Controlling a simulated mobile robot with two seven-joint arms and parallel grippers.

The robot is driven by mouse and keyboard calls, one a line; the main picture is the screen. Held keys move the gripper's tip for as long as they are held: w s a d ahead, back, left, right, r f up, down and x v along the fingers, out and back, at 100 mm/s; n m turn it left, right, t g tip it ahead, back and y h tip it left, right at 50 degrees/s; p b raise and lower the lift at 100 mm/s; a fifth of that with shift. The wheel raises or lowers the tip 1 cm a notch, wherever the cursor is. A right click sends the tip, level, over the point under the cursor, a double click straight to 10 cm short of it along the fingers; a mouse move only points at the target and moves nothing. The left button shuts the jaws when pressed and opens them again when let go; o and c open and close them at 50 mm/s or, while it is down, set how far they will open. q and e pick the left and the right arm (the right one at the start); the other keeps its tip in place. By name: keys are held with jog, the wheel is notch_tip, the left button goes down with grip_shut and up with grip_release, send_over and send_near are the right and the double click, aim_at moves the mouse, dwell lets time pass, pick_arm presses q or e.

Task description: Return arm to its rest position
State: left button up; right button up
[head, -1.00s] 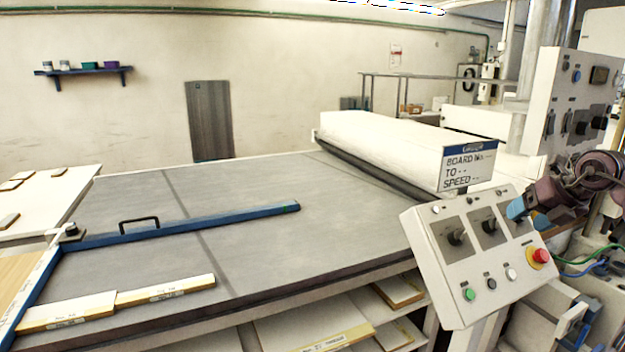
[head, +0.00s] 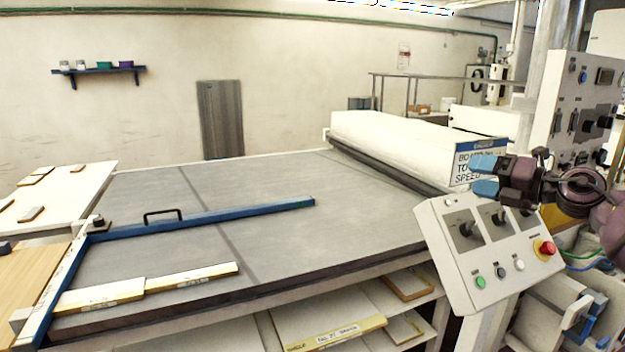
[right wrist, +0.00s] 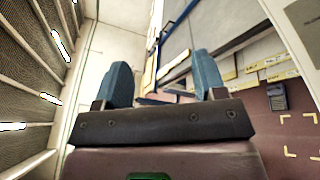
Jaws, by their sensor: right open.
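My right gripper (head: 484,176) comes in from the right in the head view, above the tilted control panel (head: 480,262) and in front of the board sign (head: 468,170), part of which it hides. Its two blue fingertips are apart with nothing between them. In the right wrist view the open gripper (right wrist: 163,84) shows two blue fingers spread wide and empty. The control panel has several knobs, a green button, and a red emergency knob on a yellow base. My left gripper is not in view.
A grey table (head: 300,215) carries a blue frame bar (head: 215,217) with a black handle and labelled boards (head: 190,278). A white roller cover (head: 395,145) stands behind. A tall switch cabinet (head: 570,100) is at the right. Boards lie on shelves below the table.

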jog(key=s+a+f+m+t+h, duration=0.1)
jog(key=s+f+m+t+h, duration=0.2)
jog(key=f+m, duration=0.6)
jog(key=s+a+f+m+h, duration=0.25)
jog(key=s+f+m, duration=0.35)
jog(key=f, duration=0.4)
jog(key=s+a+f+m+t+h, duration=0.1)
jog(key=s+f+m+t+h, duration=0.15)
jog(key=f+m, duration=0.65)
jog(key=s+f+m+g+h, duration=0.2)
jog(key=s+f+m+g, duration=0.1)
jog(key=s+f, duration=0.7)
jog(key=s+a+f+m+g+h, duration=0.1)
jog(key=s+f+m+g, duration=0.2)
jog(key=s+f, duration=0.7)
jog(key=s+m, duration=0.2)
jog(key=s, duration=0.3)
jog(key=shift+a+m+h, duration=0.25)
jog(key=shift+m+h, duration=0.05)
jog(key=shift+h, duration=0.1)
